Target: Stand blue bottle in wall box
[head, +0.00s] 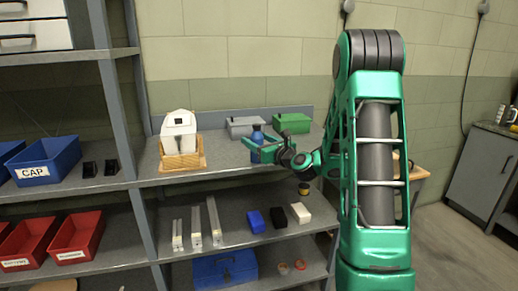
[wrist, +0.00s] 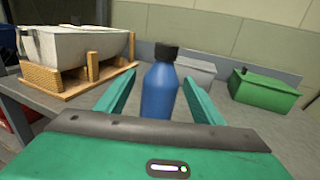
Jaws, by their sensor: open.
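The blue bottle (head: 257,136) with a dark cap stands upright on the shelf's top surface. In the wrist view the bottle (wrist: 160,92) is between the two fingers of my gripper (wrist: 158,80). My gripper (head: 260,147) is open, with a gap visible on each side of the bottle. The bottle's lower part is hidden by my gripper in the wrist view. A grey box (head: 246,126) and a green box (head: 292,123) stand at the back against the wall. I cannot tell which one is the wall box.
A white model on a wooden stand (head: 183,160) is left of the bottle; it also shows in the wrist view (wrist: 75,90). A grey shelf post (head: 118,105) rises farther left. Lower shelves hold blocks and a blue toolbox (head: 225,268).

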